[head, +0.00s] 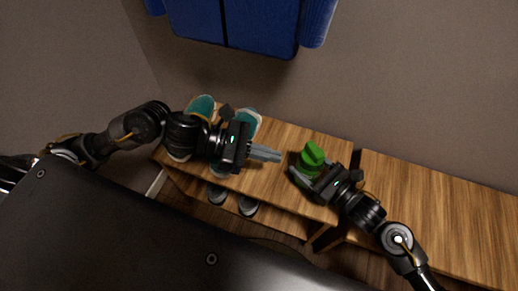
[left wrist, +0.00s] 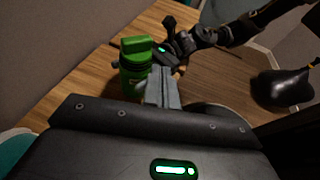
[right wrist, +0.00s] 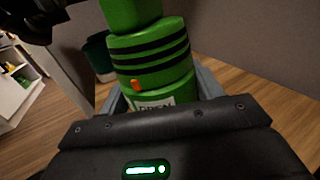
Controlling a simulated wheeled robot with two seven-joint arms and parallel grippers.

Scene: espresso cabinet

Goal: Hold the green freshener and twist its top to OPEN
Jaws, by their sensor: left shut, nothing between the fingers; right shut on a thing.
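The green freshener (head: 310,161) stands upright over the wooden bench top, toward its right end. My right gripper (head: 303,178) is shut around its lower body. In the right wrist view the freshener (right wrist: 155,62) shows black rings, a small orange mark (right wrist: 136,86) and a white label (right wrist: 155,104) partly hidden by the gripper; the label's wording is not fully readable. Its green top (left wrist: 136,46) shows in the left wrist view. My left gripper (head: 278,156) is shut and empty, its fingers pointing at the freshener from the left, a short gap away.
Teal-soled shoes (head: 201,106) lie on the bench (head: 270,183) by my left arm, and more shoes (head: 248,206) sit below. A blue garment (head: 245,25) hangs on the wall above. A second wooden bench (head: 440,205) stands at the right. Bare wood lies between the grippers and the wall.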

